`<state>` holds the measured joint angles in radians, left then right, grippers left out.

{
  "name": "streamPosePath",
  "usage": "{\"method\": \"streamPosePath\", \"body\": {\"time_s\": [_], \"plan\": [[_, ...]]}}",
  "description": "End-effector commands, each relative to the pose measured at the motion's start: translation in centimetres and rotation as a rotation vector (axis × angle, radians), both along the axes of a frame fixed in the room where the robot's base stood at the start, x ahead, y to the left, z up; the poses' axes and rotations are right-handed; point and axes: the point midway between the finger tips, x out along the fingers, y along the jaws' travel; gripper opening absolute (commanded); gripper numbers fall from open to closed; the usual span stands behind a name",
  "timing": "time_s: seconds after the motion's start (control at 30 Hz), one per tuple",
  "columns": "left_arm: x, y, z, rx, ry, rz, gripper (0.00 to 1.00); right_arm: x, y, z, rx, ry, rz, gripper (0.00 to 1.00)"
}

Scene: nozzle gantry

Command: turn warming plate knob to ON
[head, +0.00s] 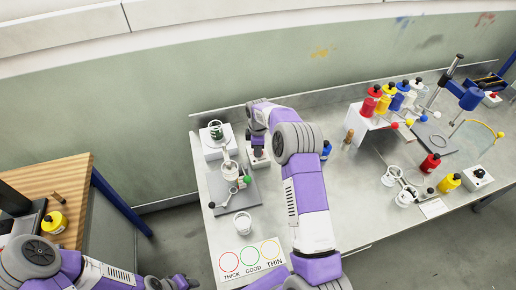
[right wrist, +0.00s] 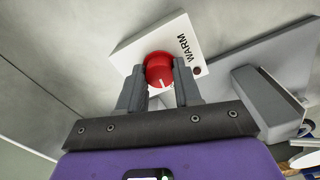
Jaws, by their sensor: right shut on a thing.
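The warming plate knob (right wrist: 159,68) is red and round with a white pointer line. It sits on a white box (right wrist: 128,50) marked WARM. In the right wrist view, my right gripper (right wrist: 159,78) has one finger on each side of the knob and is shut on it. The pointer line points toward the gripper's palm. A small dark red lamp (right wrist: 197,71) is beside the lettering. In the head view the box (head: 259,162) is partly hidden under my right gripper (head: 257,148). My left gripper (head: 182,282) is low at the bottom edge, its fingers unclear.
Left of the box, a white block (head: 209,150) carries a green-filled jar (head: 216,130). A blue bottle (head: 326,150) is right of my arm. The bench middle (head: 350,190) is mostly clear.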

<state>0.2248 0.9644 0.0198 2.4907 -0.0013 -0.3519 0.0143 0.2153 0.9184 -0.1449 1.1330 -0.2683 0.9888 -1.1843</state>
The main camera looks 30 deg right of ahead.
Motion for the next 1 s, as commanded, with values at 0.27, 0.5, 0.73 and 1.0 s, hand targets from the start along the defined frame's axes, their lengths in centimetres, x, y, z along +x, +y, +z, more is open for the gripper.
{"method": "streamPosePath", "body": {"time_s": [0.27,0.5,0.73,1.0], "plan": [[0.01,0.0,-0.34,0.0,0.0,0.0,0.43,0.05,0.01,0.0,-0.002,-0.001,-0.247,0.03],[0.0,0.0,-0.49,0.0,0.0,0.0,0.43,0.08,0.04,0.03,-0.001,-0.002,-0.475,0.03],[0.01,0.0,-0.57,0.0,0.0,0.0,0.43,0.1,0.02,0.05,-0.001,-0.002,-0.693,0.03],[0.01,0.0,-0.58,0.0,0.0,0.0,0.43,0.12,0.02,0.08,-0.001,-0.002,-0.949,0.03]]}}
